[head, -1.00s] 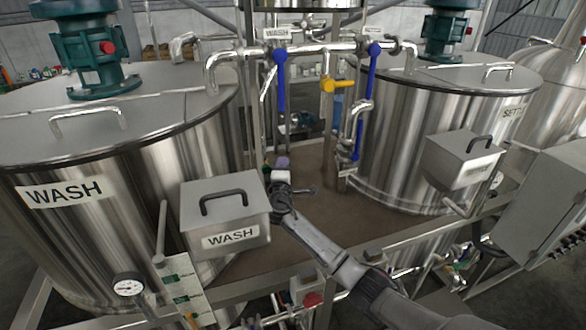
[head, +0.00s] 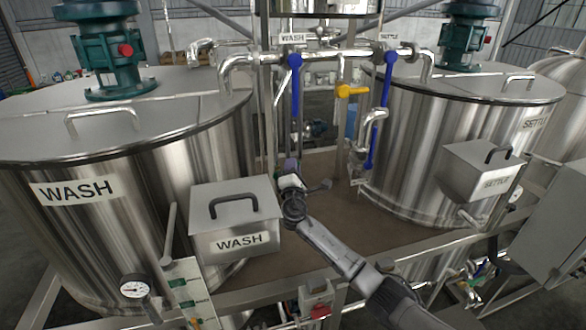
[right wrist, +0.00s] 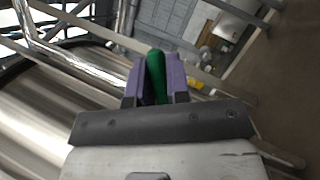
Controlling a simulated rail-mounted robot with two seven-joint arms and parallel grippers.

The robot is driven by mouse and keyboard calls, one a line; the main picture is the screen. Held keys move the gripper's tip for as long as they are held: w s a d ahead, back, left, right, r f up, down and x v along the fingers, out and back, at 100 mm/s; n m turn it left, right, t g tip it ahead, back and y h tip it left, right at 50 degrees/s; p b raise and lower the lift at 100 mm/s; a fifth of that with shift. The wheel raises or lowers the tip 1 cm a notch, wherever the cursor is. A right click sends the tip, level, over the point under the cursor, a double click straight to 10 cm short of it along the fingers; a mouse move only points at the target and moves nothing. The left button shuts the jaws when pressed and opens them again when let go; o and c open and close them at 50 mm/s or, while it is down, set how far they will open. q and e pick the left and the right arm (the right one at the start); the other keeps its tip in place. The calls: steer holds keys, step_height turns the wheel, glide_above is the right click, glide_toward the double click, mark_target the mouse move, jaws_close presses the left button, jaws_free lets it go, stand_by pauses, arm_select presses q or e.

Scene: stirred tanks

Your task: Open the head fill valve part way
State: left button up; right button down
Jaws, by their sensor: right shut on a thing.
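My right gripper (head: 290,164) is in the gap between the WASH and SETTLE tanks, beside the WASH tank wall. In the right wrist view its purple fingers (right wrist: 156,80) are shut on a green handle (right wrist: 155,68), which stands up between them. The body of the valve that the green handle belongs to is hidden. Overhead, the pipework carries a left blue valve handle (head: 296,90), a right blue handle (head: 387,75) and a yellow handle (head: 353,90). The blue handles hang down; the yellow one lies level. My left gripper is not in view.
The WASH tank (head: 150,160) is on the left, with a WASH box (head: 225,200) on its front. The SETTLE tank (head: 420,125) stands right, with its own box (head: 470,175). Pipes stand close behind my gripper. The brown deck (head: 340,220) between the tanks is mostly clear.

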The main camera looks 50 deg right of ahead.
steer(key=c, duration=1.1)
jaws_free()
steer(key=b+v, duration=0.1)
steer(key=v, duration=1.2)
steer(key=shift+s+a+f, duration=0.2)
steer(key=shift+s+a, duration=0.05)
steer(key=shift+a, duration=0.05)
